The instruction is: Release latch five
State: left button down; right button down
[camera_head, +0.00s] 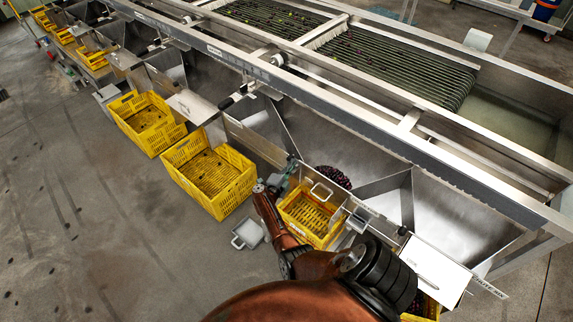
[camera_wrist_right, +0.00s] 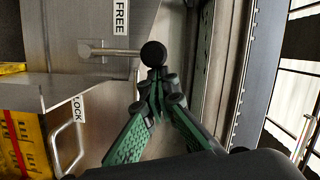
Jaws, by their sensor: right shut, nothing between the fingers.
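In the right wrist view a latch lever with a round black knob (camera_wrist_right: 153,53) and a metal rod (camera_wrist_right: 108,49) sits on a steel panel. A FREE label (camera_wrist_right: 121,16) is beside the rod, and a LOCK label (camera_wrist_right: 79,108) is lower left. The rod lies nearer FREE. My right gripper (camera_wrist_right: 157,84) is shut and empty, its green fingers meeting just below the knob in the picture; whether they touch it I cannot tell. In the head view the right gripper (camera_head: 287,174) is at the chute front, above a yellow crate (camera_head: 307,240). The left gripper is out of view.
More yellow crates (camera_head: 226,209) line the machine to the left. A steel flap with a handle (camera_head: 322,191) is right of my gripper. Dark fruit (camera_head: 333,177) lies in the chute behind it. A grey handled piece (camera_head: 247,234) is near the floor. The left floor is open.

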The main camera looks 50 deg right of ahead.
jog(key=shift+w, duration=0.1)
dwell(0.3)
jog(key=p+v, duration=0.2)
jog(key=v, duration=0.8)
jog(key=shift+p, duration=0.35)
